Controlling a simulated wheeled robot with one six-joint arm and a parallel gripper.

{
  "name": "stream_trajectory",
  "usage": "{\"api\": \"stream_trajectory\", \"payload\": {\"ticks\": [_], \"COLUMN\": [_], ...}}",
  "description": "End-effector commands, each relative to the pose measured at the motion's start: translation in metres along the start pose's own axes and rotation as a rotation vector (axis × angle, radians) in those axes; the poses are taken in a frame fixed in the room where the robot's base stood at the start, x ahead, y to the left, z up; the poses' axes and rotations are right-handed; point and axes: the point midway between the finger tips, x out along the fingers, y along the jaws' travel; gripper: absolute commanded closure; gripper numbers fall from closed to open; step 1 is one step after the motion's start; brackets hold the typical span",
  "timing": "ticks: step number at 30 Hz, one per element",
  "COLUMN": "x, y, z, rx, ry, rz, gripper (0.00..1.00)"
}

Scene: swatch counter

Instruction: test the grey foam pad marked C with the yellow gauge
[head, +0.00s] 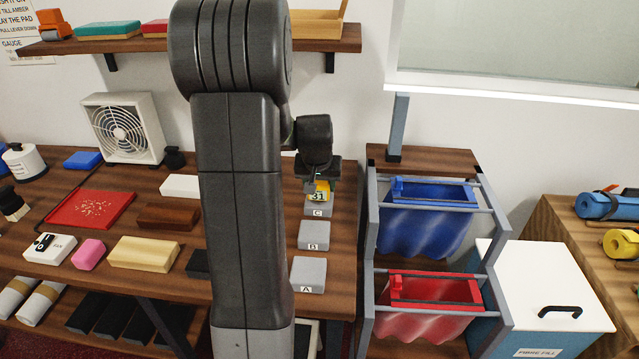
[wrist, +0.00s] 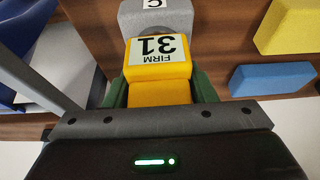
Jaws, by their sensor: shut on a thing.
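The grey foam pad marked C (head: 327,209) is the farthest in a row of grey pads near the right edge of the wooden counter. Its top part shows in the wrist view (wrist: 183,17). The yellow gauge (wrist: 160,92) is between the green-sided fingers of my gripper (wrist: 158,98), which is shut on it. Its display reads "31 FIRM", upside down in the wrist view. In the head view the gauge (head: 323,187) is at pad C, below my gripper (head: 318,180), and hides part of the pad. The contact between gauge and pad is hidden.
Grey pads B (head: 314,232) and A (head: 309,270) lie nearer in the same row. Right of the counter, a frame holds a blue bag (head: 425,230) and a red bag (head: 425,318). A white block (head: 180,186) and a brown block (head: 167,216) lie left of my arm.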

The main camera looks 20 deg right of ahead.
Motion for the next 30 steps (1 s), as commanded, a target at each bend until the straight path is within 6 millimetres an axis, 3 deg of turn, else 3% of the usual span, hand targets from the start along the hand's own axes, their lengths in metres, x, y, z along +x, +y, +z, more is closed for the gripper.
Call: {"api": "stream_trajectory", "payload": {"ticks": [22, 30], "x": [-0.058, -0.063], "y": [0.000, 0.000], "z": [-0.025, -0.027], "rx": [0.000, -0.001], "ry": [0.004, 0.004], "rz": [0.000, 0.000], "gripper": [0.67, 0.67]}}
